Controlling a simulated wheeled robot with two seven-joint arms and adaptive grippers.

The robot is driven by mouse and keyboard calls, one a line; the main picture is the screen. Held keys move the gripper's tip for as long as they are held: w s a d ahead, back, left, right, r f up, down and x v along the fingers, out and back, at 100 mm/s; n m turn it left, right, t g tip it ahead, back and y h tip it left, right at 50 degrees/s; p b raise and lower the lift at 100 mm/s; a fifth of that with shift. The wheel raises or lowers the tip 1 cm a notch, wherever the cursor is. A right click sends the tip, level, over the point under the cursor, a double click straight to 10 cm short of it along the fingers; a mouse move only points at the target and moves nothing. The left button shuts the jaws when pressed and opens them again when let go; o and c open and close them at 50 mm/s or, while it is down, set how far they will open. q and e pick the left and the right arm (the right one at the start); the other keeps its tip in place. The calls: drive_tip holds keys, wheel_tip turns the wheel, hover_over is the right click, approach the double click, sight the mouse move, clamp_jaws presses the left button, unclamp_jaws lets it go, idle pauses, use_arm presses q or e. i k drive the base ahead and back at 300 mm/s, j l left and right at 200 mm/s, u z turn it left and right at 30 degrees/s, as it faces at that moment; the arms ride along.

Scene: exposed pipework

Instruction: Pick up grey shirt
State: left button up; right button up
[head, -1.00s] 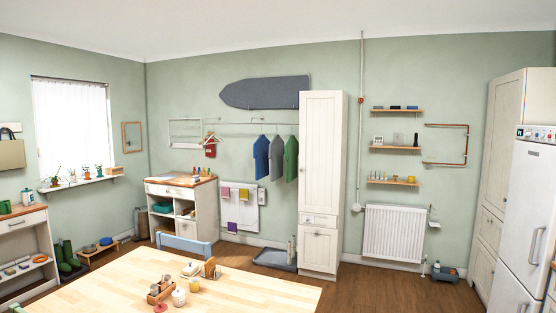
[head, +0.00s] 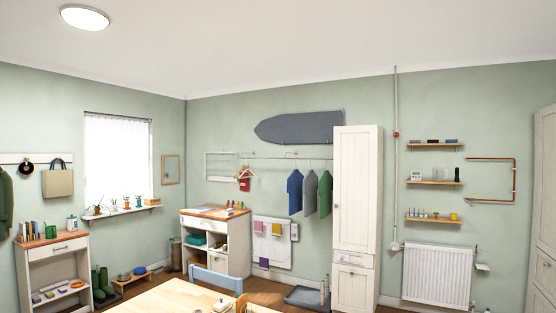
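The grey shirt (head: 311,194) hangs on the wall rail (head: 270,157) at the far side of the room. It is between a blue shirt (head: 295,192) on its left and a green shirt (head: 326,193) on its right. The three hang close together, just left of the tall white cupboard (head: 355,205). Neither of my grippers shows in the head view.
A wooden table (head: 165,299) stands in the front, with a blue chair (head: 212,280) at its far side. A grey tray (head: 303,297) lies on the floor below the shirts. A white cabinet (head: 228,263) stands left of the rail. A radiator (head: 437,275) is on the right.

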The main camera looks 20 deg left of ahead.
sight(310, 182)
drive_tip(key=i+l+z, duration=0.2)
drive_tip(key=i+l, duration=0.45)
drive_tip(key=i, duration=0.35)
drive_tip(key=i+l, duration=0.1)
drive_tip(key=i, duration=0.4)
drive_tip(key=i+l, duration=0.15)
drive_tip(key=i, duration=0.3)
drive_tip(key=i+l, duration=0.15)
drive_tip(key=i, duration=0.35)
drive_tip(key=i+u, duration=0.1)
drive_tip(key=i, duration=0.9)
drive_tip(key=i+l, duration=0.15)
drive_tip(key=i, duration=0.8)
drive_tip(key=i+j+u, duration=0.1)
drive_tip(key=i+u, duration=0.9)
drive_tip(key=i+l+u, duration=0.25)
drive_tip(key=i+u, duration=0.2)
drive_tip(key=i+j+u, duration=0.2)
drive_tip(key=u, duration=0.2)
drive_tip(key=i+u, duration=0.75)
drive_tip(key=i+z, duration=0.2)
drive_tip(key=i, duration=0.25)
drive_tip(key=i+j+z, duration=0.25)
drive_tip(key=i, duration=0.25)
drive_tip(key=i+j+z, duration=0.2)
drive_tip(key=i, duration=0.25)
drive_tip(key=i+j+z, duration=0.2)
drive_tip(key=i, duration=0.25)
